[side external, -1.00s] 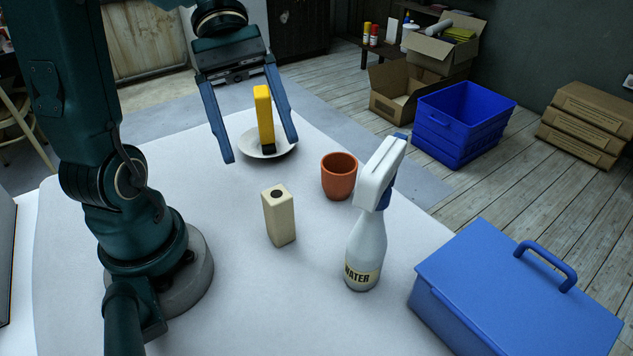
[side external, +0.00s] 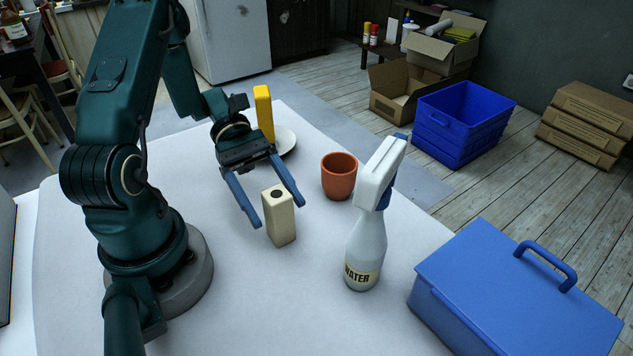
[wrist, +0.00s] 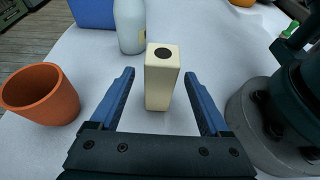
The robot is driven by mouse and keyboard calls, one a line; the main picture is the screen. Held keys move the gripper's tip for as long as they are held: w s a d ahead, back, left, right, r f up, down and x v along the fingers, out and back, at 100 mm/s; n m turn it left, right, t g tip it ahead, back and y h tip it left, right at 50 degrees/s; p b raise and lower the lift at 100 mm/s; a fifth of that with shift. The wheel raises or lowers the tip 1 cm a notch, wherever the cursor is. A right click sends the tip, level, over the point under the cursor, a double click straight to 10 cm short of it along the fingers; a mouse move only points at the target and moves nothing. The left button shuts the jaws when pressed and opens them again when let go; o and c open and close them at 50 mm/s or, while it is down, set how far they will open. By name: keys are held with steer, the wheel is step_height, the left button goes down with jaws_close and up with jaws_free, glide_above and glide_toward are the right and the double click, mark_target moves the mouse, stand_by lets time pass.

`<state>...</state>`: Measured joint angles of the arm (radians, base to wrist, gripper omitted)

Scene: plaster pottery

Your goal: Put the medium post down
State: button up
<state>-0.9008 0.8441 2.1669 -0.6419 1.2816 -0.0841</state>
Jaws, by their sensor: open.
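A cream square post (side external: 281,222) with a dark round spot on top stands upright on the white table. It also shows upright in the wrist view (wrist: 160,88). A taller yellow post (side external: 263,112) stands at the white plate, its lower end hidden behind my wrist. No label shows which is the medium one. My gripper (side external: 279,213) is open and tilted low, one blue finger on each side of the cream post. In the wrist view a gap shows between the post and each finger (wrist: 159,75).
A terracotta cup (side external: 339,180) stands right of the cream post, with a white spray bottle (side external: 366,250) in front of it. A blue toolbox (side external: 510,290) is at the right. The white plate (side external: 287,142) is behind.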

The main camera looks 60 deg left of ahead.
mark_target(285, 223)
steer(key=shift+x, duration=2.65)
steer(key=shift+a+f, duration=0.1)
jaws_close()
